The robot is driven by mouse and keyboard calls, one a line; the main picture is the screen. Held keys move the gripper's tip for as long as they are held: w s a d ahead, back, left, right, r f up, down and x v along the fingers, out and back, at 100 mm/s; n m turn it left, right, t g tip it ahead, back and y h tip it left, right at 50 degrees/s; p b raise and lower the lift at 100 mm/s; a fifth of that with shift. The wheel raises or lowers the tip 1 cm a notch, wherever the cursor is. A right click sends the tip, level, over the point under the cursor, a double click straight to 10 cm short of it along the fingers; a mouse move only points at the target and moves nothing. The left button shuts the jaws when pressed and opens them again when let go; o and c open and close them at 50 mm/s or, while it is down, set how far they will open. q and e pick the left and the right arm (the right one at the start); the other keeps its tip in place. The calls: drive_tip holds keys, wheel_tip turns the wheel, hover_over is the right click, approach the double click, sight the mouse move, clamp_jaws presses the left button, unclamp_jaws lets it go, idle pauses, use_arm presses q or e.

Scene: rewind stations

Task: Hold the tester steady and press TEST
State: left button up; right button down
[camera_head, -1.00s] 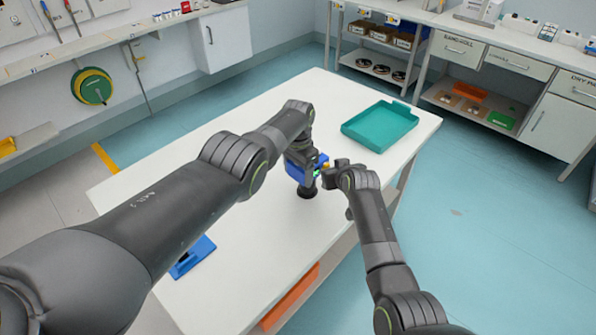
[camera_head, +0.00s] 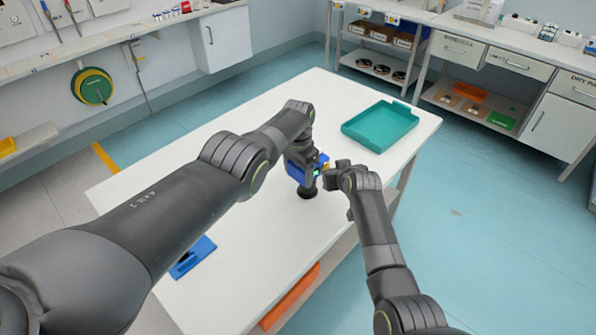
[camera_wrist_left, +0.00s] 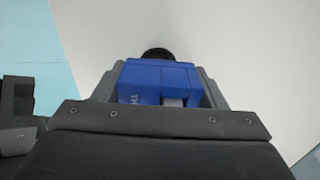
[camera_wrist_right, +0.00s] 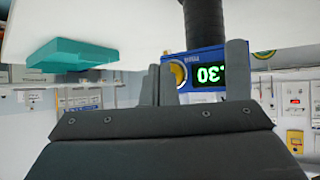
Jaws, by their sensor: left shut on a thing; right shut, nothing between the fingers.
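In the right wrist view the tester's face (camera_wrist_right: 203,55) appears upside down, with lit green digits (camera_wrist_right: 209,74) and a round yellow button (camera_wrist_right: 179,73). My right gripper (camera_wrist_right: 158,85) is shut and empty, its tips right beside the button. I cannot tell whether they touch it. The head view shows my right gripper (camera_head: 330,175) right of the tester.
A teal tray (camera_head: 380,126) lies at the table's far right. A blue flat item (camera_head: 193,257) lies near the table's front left edge, partly behind my left arm. The white table (camera_head: 250,240) is otherwise mostly clear. Shelves and drawers stand behind.

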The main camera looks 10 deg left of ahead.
drive_tip(key=s+d, duration=0.2)
drive_tip(key=d, duration=0.1)
drive_tip(key=s+d, duration=0.1)
drive_tip(key=d, duration=0.1)
drive_tip(key=shift+s, duration=0.15)
idle(0.7)
use_arm(q)
drive_tip(key=o, duration=1.3)
drive_tip(key=shift+r, duration=0.1)
